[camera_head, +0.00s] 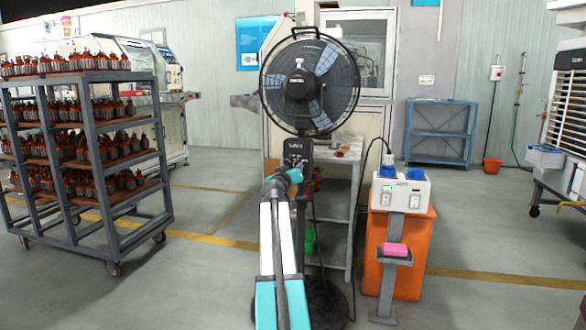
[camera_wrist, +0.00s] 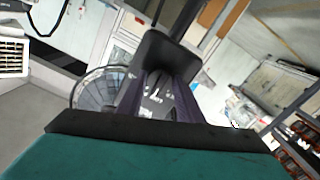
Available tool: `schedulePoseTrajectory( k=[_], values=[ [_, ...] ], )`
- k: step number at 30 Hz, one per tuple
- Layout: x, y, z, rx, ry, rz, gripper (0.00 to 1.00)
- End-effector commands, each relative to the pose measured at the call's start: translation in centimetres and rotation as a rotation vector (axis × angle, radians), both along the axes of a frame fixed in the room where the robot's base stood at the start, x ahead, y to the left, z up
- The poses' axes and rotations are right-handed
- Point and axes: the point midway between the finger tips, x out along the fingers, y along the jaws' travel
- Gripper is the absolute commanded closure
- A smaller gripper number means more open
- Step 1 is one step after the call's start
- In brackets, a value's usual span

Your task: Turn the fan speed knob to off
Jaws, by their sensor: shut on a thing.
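The black pedestal fan (camera_head: 299,84) stands upright in the middle of the head view, with its dark control box (camera_head: 297,148) on the pole below the cage. My gripper (camera_head: 294,173) reaches up to the lower front of this box. In the wrist view, the dark panel with white markings (camera_wrist: 157,94) shows between the two dark fingers of my gripper (camera_wrist: 158,108). The fingers are shut on the fan speed knob at the panel. The knob itself is hidden by the gripper, so I cannot tell which setting it points to.
A grey rack (camera_head: 87,158) of orange-topped parts stands on the left. An orange bin (camera_head: 409,262) and a white switch box (camera_head: 404,192) on a stand are to the right. A shelf table (camera_head: 346,222) stands behind the fan.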

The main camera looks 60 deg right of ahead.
Motion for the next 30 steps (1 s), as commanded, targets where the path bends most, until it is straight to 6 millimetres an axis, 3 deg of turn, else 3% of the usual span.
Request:
schedulePoseTrajectory(
  k=[30],
  values=[
    [-0.28,-0.05,0.26,-0.273,0.875,-0.003,0.89]
  ],
)
